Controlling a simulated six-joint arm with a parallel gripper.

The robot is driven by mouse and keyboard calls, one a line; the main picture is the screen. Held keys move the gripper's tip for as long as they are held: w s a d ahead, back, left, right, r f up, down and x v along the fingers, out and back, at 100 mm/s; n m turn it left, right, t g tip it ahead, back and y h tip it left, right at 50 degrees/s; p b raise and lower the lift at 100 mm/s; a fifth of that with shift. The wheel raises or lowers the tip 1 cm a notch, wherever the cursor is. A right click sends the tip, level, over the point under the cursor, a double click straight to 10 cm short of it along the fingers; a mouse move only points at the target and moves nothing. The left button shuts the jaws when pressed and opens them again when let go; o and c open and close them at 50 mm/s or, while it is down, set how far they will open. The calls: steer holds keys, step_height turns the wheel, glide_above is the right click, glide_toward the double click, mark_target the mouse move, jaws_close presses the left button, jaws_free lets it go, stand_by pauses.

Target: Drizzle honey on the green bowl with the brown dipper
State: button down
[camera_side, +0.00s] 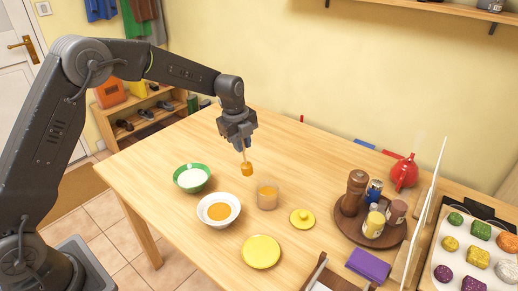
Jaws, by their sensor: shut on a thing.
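My gripper (239,142) is shut on the thin stick of the honey dipper (247,169), which hangs head down in the air. The dipper's head looks orange-brown and honey-coloured. It is above and slightly left of a glass jar (267,196) holding amber honey, and apart from it. The green bowl (192,178) with white contents stands to the left of the dipper. I cannot see any honey on the white contents.
A white bowl (218,209) with orange contents stands between the green bowl and the jar. A yellow plate (261,252) and a yellow lid (303,218) lie nearer the front. A brown tray (345,231) with a mill and containers stands right. The table's back left is clear.

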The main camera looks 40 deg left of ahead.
steer(key=s+a+f+n, duration=0.1)
steer(key=s+a+n, duration=0.1)
steer(key=a, duration=0.6)
steer(key=s+a+f+n+g, duration=0.1)
steer(key=s+a+n, duration=0.1)
steer(key=s+a, duration=0.3)
steer(key=shift+a+f+y, duration=0.25)
steer(key=shift+a+y, duration=0.05)
steer(key=shift+a, duration=1.65)
stand_by(4.2)
